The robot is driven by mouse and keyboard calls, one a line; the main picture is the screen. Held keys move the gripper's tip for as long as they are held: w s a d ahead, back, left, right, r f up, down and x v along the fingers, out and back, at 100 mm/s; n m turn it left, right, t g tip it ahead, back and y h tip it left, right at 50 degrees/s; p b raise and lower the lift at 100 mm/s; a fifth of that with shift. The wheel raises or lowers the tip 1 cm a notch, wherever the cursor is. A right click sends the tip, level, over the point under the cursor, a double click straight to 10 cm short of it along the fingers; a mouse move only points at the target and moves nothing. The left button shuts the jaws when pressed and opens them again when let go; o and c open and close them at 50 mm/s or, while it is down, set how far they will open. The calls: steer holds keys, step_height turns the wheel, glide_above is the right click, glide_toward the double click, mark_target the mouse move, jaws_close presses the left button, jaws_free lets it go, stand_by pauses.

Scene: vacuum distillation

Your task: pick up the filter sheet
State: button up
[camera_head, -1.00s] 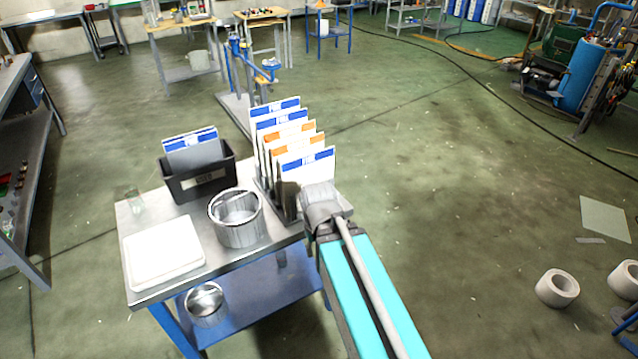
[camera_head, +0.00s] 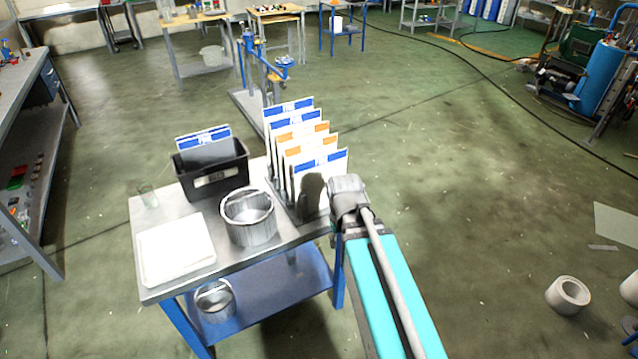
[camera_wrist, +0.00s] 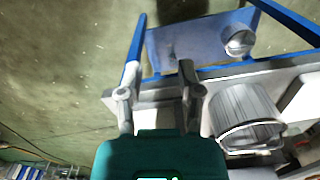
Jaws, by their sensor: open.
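Several white filter sheets with blue or orange bands stand upright in a rack (camera_head: 279,205) on the metal table's right side in the head view. The front filter sheet (camera_head: 328,168) has a blue band and a dark shadow on its face. One more sheet (camera_head: 202,139) with a blue band stands in a black bin (camera_head: 214,180). My arm's end is just right of the front sheet; its fingers are hidden there. In the wrist view my gripper (camera_wrist: 155,85) is open, with nothing seen between its fingers; no sheet can be made out there.
A metal pot (camera_head: 248,219), a white flat tray (camera_head: 175,250) and a small glass (camera_head: 148,197) stand on the table (camera_head: 222,262). Another pot (camera_head: 215,302) is on the blue lower shelf. The floor right of the table is open, with white rolls (camera_head: 568,295) farther right.

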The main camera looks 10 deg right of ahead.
steer(key=w+r+n+p, duration=0.9)
steer(key=w+n, duration=0.1)
steer(key=w, duration=0.3)
steer(key=w+r+n+p, duration=0.9)
steer(key=w+r+n, duration=0.1)
steer(key=w, duration=0.4)
steer(key=shift+w, duration=0.15)
steer(key=shift+a+f, duration=0.1)
steer(key=shift+f, duration=0.05)
step_height(320, 180, down, 8)
steer(key=b, duration=0.8)
steer(key=shift+f, duration=0.15)
steer(key=shift+f, duration=0.1)
steer(key=shift+f+b, duration=2.5)
steer(key=shift+b, duration=0.3)
jaws_close()
